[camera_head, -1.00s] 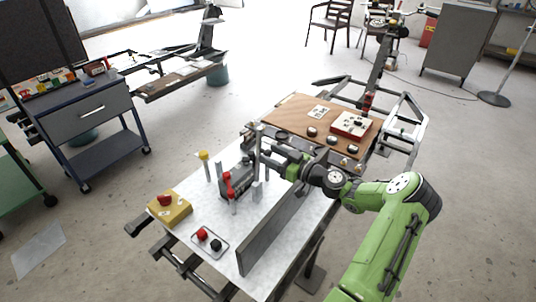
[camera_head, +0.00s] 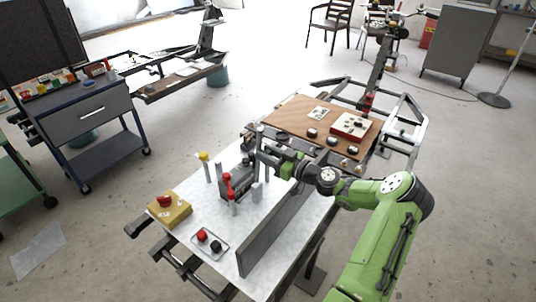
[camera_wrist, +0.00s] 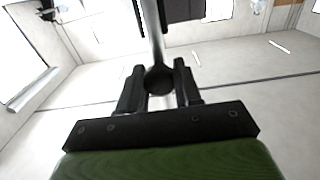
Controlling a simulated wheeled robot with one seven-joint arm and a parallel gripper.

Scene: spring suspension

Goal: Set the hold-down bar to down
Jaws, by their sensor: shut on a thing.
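My gripper (camera_head: 262,153) is at the upright grey bar (camera_head: 258,139) at the far side of the white table, which I take for the hold-down bar. In the wrist view my gripper (camera_wrist: 160,88) has its two black fingers closed around a dark round knob (camera_wrist: 159,79) on a slim pale bar (camera_wrist: 154,28). The bar runs up and out of that picture. In the head view the fingers partly hide the bar, and its lower end is hard to make out.
A dark grey block (camera_head: 236,183) with a red-knobbed lever (camera_head: 227,180) stands beside the bar. A yellow-topped post (camera_head: 203,157), a yellow box with a red button (camera_head: 172,210) and a small tray (camera_head: 209,244) are nearby. A long grey plate (camera_head: 262,240) stands upright along the table.

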